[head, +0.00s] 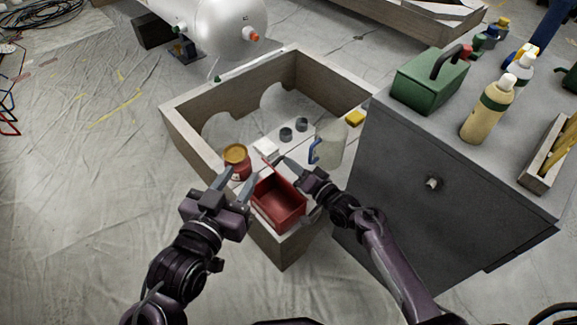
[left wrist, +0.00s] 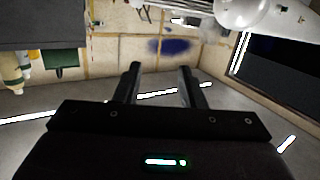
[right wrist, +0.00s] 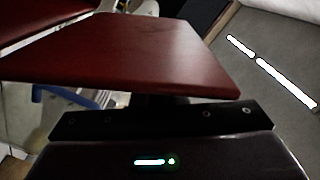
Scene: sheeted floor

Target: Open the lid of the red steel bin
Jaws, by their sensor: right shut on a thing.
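The red steel bin (head: 280,207) stands at the near corner of the wooden-walled box, and its inside shows from above in the head view. My right gripper (head: 284,168) is at the bin's far right edge. In the right wrist view a broad flat red panel (right wrist: 150,52), which looks like the lid, fills the space before the gripper and hides its fingers. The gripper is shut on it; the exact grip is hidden. My left gripper (head: 237,182) is open and empty, left of the bin. Its spread fingers also show in the left wrist view (left wrist: 160,88).
A red tin with an orange top (head: 237,160) stands close beyond my left gripper. A clear jug with a blue handle (head: 330,145) stands right of my right gripper. The box's wooden walls (head: 195,143) surround them. A grey cabinet (head: 440,185) blocks the right side.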

